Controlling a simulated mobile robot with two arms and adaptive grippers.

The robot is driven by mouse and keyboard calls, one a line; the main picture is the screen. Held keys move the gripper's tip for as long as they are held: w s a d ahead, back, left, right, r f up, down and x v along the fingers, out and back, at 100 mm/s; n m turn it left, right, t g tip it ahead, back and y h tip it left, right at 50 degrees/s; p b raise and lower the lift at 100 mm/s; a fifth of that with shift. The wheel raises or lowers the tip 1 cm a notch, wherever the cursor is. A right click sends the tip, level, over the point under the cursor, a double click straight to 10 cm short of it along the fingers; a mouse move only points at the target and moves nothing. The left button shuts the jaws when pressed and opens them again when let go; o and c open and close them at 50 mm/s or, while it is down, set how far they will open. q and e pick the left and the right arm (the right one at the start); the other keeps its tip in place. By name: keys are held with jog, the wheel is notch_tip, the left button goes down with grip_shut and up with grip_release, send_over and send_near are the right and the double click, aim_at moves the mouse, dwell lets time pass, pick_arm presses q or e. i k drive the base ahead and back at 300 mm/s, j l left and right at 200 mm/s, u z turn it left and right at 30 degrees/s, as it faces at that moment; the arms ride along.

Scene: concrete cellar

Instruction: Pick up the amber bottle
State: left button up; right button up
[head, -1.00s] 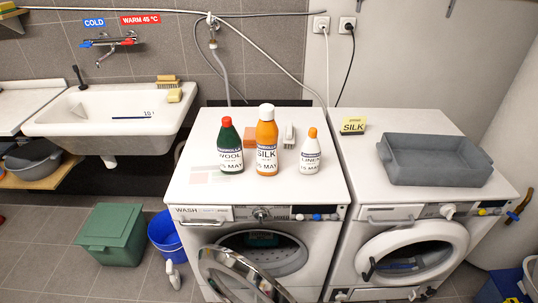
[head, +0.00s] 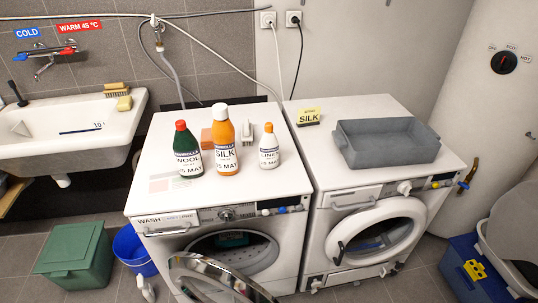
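The amber bottle (head: 225,140) has a white cap and a white label reading SILK. It stands upright on the white top of the left washing machine (head: 165,150). A green bottle (head: 187,150) with a red cap and a WOOL label stands close on its left. A smaller white bottle (head: 269,147) with an orange cap and a LINEN label stands to its right, a little apart. Neither of my grippers is in the head view.
An orange block (head: 207,138) and a small brush (head: 249,131) lie behind the bottles. The left machine's round door (head: 215,278) hangs open at the front.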

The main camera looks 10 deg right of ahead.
aim_at(223, 130)
jog(key=z, duration=0.3)
jog(key=i+j+z, duration=0.2)
jog(key=j+z, duration=0.25)
jog(key=i+j+z, duration=0.2)
jog(key=j, duration=0.25)
jog(key=j+z, duration=0.25)
jog(key=i+j, duration=0.05)
jog(key=j, duration=0.05)
